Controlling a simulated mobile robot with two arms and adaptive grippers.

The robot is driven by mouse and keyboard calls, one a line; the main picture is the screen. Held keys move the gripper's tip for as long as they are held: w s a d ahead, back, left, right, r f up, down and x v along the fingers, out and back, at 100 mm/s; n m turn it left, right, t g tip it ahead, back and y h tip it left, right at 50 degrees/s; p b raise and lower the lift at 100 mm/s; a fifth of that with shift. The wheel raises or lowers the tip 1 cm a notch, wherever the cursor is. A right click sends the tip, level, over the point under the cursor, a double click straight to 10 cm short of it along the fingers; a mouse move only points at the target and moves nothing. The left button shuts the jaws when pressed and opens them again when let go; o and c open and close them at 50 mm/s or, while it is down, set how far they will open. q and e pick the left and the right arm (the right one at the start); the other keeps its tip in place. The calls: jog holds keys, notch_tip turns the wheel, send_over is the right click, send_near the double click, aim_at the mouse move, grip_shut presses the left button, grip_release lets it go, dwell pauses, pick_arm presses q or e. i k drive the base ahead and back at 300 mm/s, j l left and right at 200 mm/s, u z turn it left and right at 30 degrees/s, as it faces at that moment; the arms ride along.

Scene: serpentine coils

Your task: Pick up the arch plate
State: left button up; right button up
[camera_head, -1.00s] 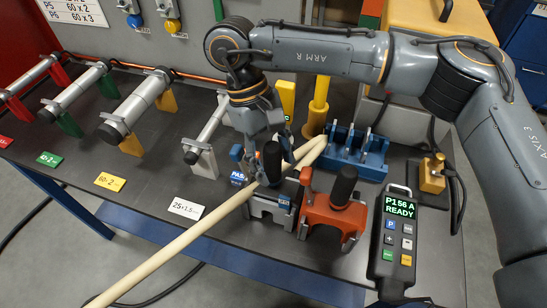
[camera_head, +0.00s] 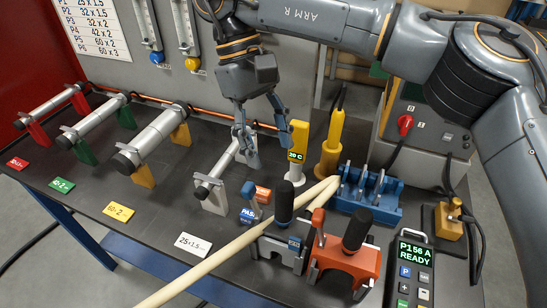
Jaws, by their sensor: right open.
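I cannot single out the arch plate for certain. Several grey upright plates (camera_head: 367,178) stand in the slots of a blue rack (camera_head: 378,211) right of the middle of the table; their full shapes are too small to tell. My right gripper (camera_head: 262,136) points down, open and empty, left of the rack and above the far end of the white-footed tube stand (camera_head: 216,195). It is apart from the rack. My left gripper is not in view.
A yellow gauge (camera_head: 298,142) and yellow cylinder (camera_head: 331,140) stand behind. A pendant (camera_head: 409,270) lies right.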

aim_at(266, 245)
jog(key=k, duration=1.5)
